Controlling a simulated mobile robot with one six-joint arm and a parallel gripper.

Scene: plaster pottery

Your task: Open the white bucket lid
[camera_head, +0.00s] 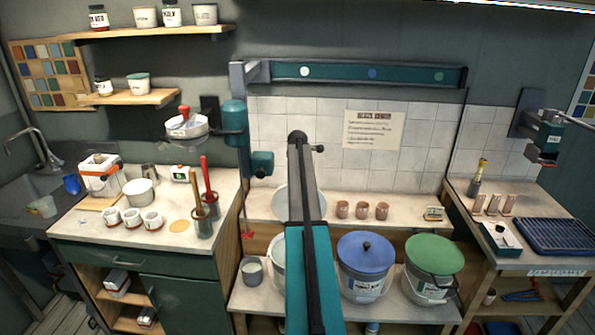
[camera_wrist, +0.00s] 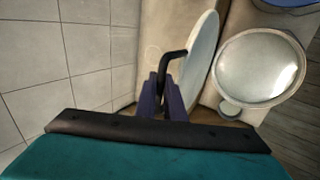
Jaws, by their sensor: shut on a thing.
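The white lid (camera_wrist: 205,58) is seen nearly edge-on in the wrist view, tilted up beside the white bucket. My gripper (camera_wrist: 166,100) is shut on the lid's black handle (camera_wrist: 168,62). The white bucket (camera_wrist: 260,68) is uncovered, with a pale surface showing inside its round rim. In the head view my arm hides most of the bucket (camera_head: 278,262) and the middle of the lid (camera_head: 283,205); the lid stands raised behind the bucket. My fingertips are hidden there. I cannot tell whether the lid touches the rim.
A blue-lidded bucket (camera_head: 364,282) and a green-lidded bucket (camera_head: 430,275) stand to the right on the low shelf. A small grey pot (camera_head: 252,270) stands just left of the white bucket. Several clay cups (camera_head: 361,211) line the ledge behind. The tiled wall (camera_head: 420,150) is close behind.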

